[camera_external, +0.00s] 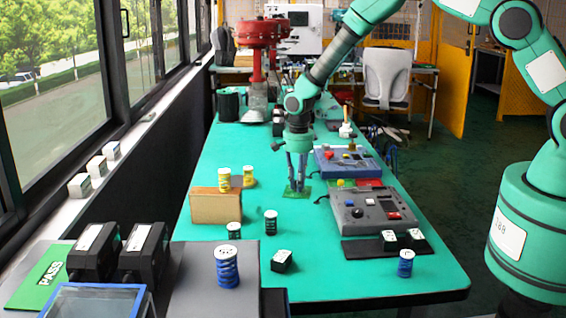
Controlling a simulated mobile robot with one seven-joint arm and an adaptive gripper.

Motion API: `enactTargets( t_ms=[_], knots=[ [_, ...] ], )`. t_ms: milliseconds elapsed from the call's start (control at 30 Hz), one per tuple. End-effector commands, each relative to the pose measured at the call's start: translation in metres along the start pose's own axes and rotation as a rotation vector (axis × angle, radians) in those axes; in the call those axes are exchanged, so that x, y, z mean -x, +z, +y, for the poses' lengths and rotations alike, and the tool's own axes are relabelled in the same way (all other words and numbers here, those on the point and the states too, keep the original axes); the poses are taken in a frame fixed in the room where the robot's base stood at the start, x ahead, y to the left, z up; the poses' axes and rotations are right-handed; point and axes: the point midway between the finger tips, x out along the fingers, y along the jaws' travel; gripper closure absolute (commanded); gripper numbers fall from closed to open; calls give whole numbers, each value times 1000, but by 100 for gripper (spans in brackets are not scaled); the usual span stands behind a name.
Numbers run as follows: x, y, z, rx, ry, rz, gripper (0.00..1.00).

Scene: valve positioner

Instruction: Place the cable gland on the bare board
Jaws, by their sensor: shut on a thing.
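My gripper (297,187) points straight down over the middle of the green table. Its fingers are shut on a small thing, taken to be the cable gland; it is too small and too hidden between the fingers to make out. A small flat green board (289,194), which looks like the bare board, lies on the table directly under the fingertips. The fingers partly cover it. I cannot tell whether the held thing touches the board.
A cardboard box (215,207) stands left of my gripper, with yellow-and-white cylinders by it. A blue control unit (345,164) and a grey one (371,212) lie to the right. Several small cylinders stand nearer the front. The table between box and grey unit is fairly clear.

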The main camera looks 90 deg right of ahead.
Motion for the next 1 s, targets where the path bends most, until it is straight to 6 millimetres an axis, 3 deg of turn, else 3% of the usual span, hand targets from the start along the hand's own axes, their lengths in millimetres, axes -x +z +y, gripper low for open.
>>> enactTargets(
  t_ms=[400,433,500,1000],
  knots=[
    [-4,0,0,0,0,0,93],
    [-3,0,0,0,0,0,75],
    [-3,0,0,0,0,0,62],
    [5,0,0,0,-1,0,62]
  ],
)
